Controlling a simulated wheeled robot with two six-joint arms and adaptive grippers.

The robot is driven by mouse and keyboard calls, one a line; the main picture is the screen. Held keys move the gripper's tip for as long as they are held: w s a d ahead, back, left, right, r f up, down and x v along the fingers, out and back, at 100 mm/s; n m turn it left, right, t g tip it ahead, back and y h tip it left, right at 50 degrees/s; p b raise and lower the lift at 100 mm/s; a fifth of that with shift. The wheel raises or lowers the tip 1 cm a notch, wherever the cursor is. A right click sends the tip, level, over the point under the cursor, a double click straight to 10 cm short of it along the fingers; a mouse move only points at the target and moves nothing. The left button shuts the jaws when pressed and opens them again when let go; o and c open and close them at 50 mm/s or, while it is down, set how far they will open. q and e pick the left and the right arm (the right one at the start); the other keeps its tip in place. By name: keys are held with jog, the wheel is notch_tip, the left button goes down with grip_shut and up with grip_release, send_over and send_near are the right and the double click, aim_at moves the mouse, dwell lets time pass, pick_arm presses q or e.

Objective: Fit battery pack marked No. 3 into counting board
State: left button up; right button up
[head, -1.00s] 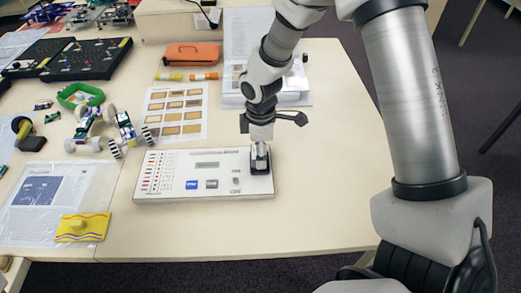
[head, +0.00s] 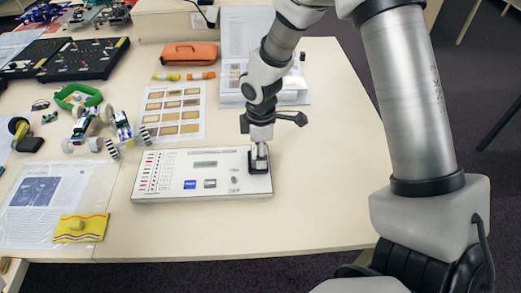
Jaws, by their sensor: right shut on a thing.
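The counting board (head: 215,180) is a white flat panel with a small display, a blue and a grey button and rows of red marks on its left. It lies on the table in the middle of the head view. My right gripper (head: 259,155) points down over the board's right end, at a dark-rimmed bay (head: 259,168). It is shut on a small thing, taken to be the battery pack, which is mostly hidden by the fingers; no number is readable. I cannot tell how deep it sits in the bay. My left gripper is out of view.
A yellow pouch (head: 82,227) lies on a printed sheet (head: 45,205) at the left. Small wheeled models (head: 122,128), a card of brown samples (head: 173,112) and an orange case (head: 190,54) lie behind the board. The table (head: 320,200) is bare to the right and in front.

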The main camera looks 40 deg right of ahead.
jog(key=shift+f+b, duration=0.3)
jog(key=shift+f, duration=0.35)
jog(key=o, duration=1.3)
jog(key=shift+o, duration=1.1)
jog(key=shift+r, duration=0.1)
notch_tip(320, 180, up, 7)
jog(key=p, duration=0.7)
